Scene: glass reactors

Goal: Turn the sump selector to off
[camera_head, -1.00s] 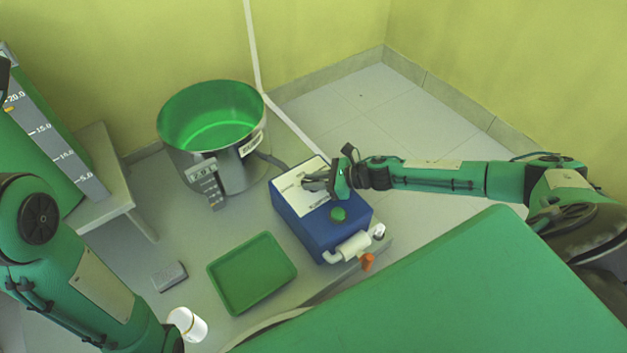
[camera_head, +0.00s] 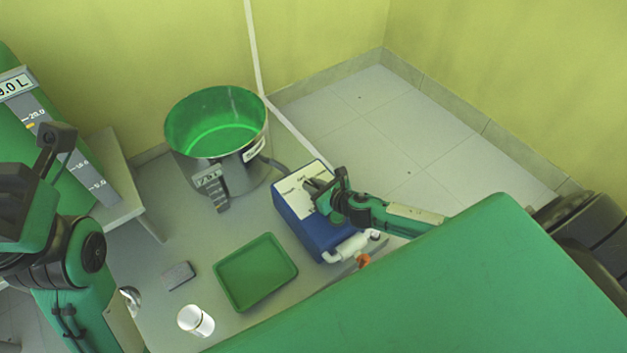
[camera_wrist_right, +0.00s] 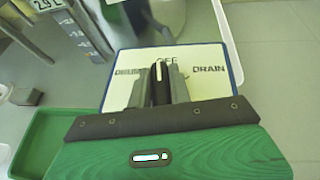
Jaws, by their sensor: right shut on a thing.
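The blue control box (camera_head: 320,236) has a white label plate (camera_head: 291,196) on top. In the right wrist view the plate (camera_wrist_right: 118,93) reads DRUM at left, OFF at the top middle, partly covered, and DRAIN at right. My right gripper (camera_head: 316,186) is over the plate, its fingers shut on the dark sump selector knob (camera_wrist_right: 157,88). The knob's white mark points up towards OFF. The fingers (camera_wrist_right: 163,84) hide the knob's sides. My left arm is at the left edge of the head view; its finger opening cannot be made out.
A metal drum with a green inside (camera_head: 215,125) stands behind the box. A green tray (camera_head: 255,272), a grey block (camera_head: 178,275) and a white cylinder (camera_head: 195,321) are to its left. An orange-handled valve (camera_head: 363,260) is at the box's front. A green surface (camera_head: 430,285) fills the lower right.

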